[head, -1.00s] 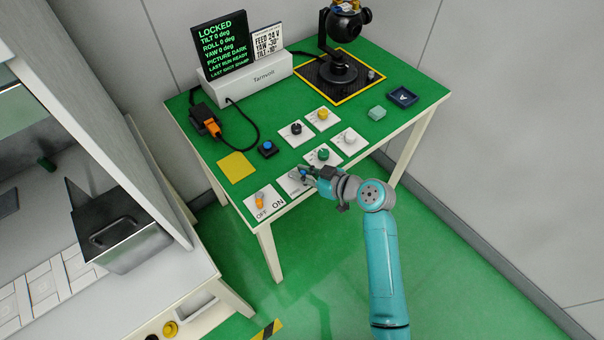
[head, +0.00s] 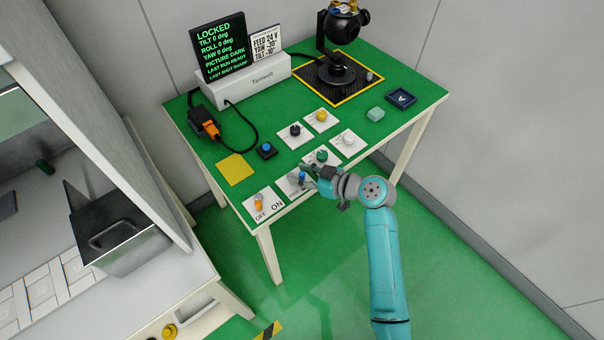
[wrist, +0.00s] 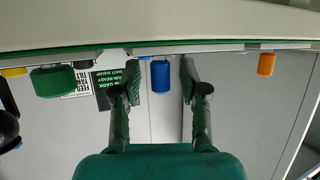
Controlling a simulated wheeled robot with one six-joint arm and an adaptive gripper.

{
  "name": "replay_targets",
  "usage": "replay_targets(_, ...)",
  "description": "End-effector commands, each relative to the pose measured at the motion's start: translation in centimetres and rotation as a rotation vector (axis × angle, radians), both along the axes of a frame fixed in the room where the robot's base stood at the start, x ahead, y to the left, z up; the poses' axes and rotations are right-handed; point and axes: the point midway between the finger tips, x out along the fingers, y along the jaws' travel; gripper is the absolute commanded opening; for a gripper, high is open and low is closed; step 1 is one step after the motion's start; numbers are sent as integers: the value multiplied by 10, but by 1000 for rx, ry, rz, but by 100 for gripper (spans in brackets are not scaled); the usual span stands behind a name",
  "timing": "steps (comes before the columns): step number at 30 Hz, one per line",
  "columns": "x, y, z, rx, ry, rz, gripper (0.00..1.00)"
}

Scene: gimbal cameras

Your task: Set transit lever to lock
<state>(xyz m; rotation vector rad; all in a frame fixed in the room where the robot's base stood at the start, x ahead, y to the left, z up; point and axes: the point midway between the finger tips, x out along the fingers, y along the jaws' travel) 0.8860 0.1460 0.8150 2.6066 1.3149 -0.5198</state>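A small lever with a blue knob (head: 302,178) stands on a white plate (head: 287,186) at the table's front edge; the plate's lettering is mostly hidden. My gripper (head: 307,176) is at this lever. In the wrist view, which is upside down, the blue knob (wrist: 160,76) sits between my two spread fingers (wrist: 160,82), with a gap on each side. The gripper is open. The screen (head: 219,47) at the back reads LOCKED, with tilt, roll and yaw at 0 deg.
An orange lever (head: 258,202) on an OFF/ON plate is beside it to the left. A green knob (head: 322,156), white knob (head: 348,140), black knob (head: 295,130) and yellow knob (head: 321,115) lie behind. A gimbal camera (head: 340,25) stands at the back right.

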Motion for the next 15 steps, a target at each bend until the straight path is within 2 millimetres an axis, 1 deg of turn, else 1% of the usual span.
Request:
replay_targets(4, -1, -2, 1, 1, -1, 0, 43)
replay_targets(7, -6, -8, 4, 1, -1, -1, 43)
replay_targets(11, -17, -24, 12, 0, -2, -3, 43)
replay_targets(15, -33, -46, 23, 0, -2, -4, 43)
